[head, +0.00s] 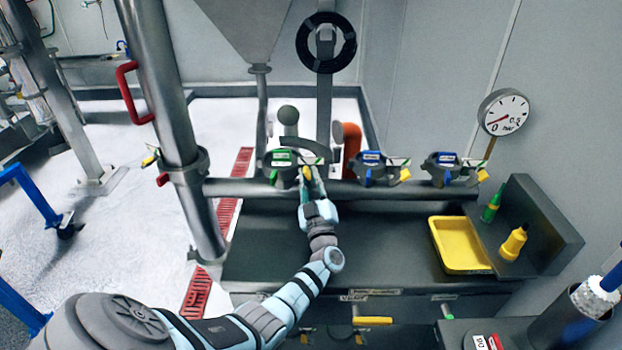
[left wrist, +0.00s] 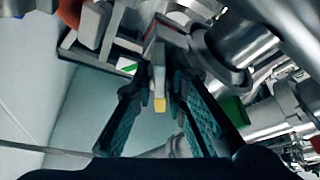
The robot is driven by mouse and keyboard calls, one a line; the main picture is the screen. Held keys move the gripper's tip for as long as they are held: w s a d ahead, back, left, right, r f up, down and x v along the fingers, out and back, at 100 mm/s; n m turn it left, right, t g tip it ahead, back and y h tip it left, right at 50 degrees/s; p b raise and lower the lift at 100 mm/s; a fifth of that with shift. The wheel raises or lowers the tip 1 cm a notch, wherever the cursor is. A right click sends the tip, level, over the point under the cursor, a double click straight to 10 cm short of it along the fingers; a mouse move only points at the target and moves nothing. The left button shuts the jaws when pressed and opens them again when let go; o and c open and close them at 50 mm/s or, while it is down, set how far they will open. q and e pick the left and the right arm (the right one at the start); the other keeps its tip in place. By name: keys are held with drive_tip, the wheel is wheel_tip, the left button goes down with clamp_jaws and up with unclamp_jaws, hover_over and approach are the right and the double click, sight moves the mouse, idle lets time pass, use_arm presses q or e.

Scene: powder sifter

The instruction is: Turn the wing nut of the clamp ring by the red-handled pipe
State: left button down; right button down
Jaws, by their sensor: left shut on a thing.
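A thick grey vertical pipe (head: 160,75) with a red handle (head: 133,93) stands at the left in the head view. A clamp ring (head: 190,165) sits around it lower down, with a small yellow-tipped part (head: 150,158) at its left. My left gripper (head: 312,180) is at another clamp, the green-labelled one (head: 282,159) on the horizontal pipe, well right of the red-handled pipe. Its fingers are shut on a yellow-tipped wing nut (head: 306,172), whose yellow tip (left wrist: 160,104) shows between the fingers in the left wrist view. The fingers partly hide it. My right gripper is not in view.
Two blue-labelled clamps (head: 371,168) (head: 447,167) sit farther right on the horizontal pipe (head: 235,188). An orange pipe bend (head: 351,141) rises beside the green clamp. The dark bench holds a yellow tray (head: 436,236) and a yellow bottle (head: 514,243). A gauge (head: 503,112) is at right.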

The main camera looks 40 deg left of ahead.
use_arm(q)
drive_tip(key=shift+n+g, duration=0.8)
drive_tip(key=shift+n, duration=0.9)
drive_tip(key=shift+y, duration=0.3)
drive_tip(key=c, duration=1.7)
unclamp_jaws()
drive_tip(key=v, duration=1.2)
drive_tip(key=shift+w+d+r, duration=0.1)
drive_tip(key=shift+d, duration=0.05)
